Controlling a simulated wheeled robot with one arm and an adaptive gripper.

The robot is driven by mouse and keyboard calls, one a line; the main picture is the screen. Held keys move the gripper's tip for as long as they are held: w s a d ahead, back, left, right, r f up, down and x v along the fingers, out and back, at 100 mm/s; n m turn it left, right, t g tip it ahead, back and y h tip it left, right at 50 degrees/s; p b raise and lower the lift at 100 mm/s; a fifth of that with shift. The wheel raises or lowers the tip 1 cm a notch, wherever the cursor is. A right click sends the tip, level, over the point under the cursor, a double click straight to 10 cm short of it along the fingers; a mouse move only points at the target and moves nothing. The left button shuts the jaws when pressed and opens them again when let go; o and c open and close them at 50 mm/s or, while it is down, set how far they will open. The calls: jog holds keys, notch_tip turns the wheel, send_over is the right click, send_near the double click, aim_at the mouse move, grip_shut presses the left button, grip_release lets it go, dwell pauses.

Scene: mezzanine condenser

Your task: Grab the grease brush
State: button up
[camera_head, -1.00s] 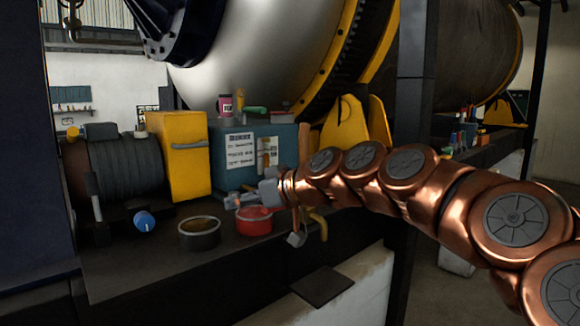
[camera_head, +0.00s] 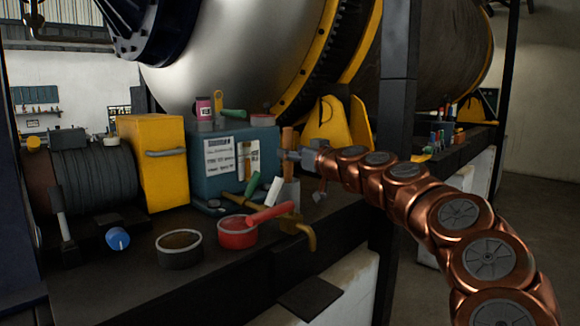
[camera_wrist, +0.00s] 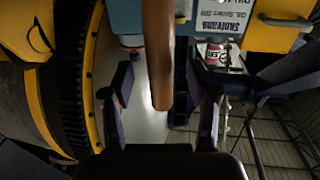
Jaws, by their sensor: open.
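A wooden handle (camera_head: 288,139) stands upright in a grey cup (camera_head: 288,194) on the bench. It may be the grease brush; I cannot see its bristles. In the wrist view a brown handle (camera_wrist: 158,60) runs down between the two fingers, with room on both sides. My gripper (camera_head: 289,155) is open at the handle, coming from the right, and does not visibly grip it. The fingers also show in the wrist view (camera_wrist: 164,92). A red-handled tool (camera_head: 272,213) leans across a red tub (camera_head: 237,235).
A blue box (camera_head: 215,165) stands behind the cup, with a yellow box (camera_head: 155,160) further left. A dark tub (camera_head: 180,250) and a yellow hooked tool (camera_head: 305,230) are near the bench edge. A yellow bracket (camera_head: 325,125) stands behind my arm.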

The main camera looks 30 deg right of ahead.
jog(key=w, duration=0.2)
jog(key=shift+w+a+p, duration=0.15)
jog(key=shift+w+p, duration=0.15)
jog(key=shift+w, duration=0.1)
jog(key=shift+c, duration=0.4)
grip_shut()
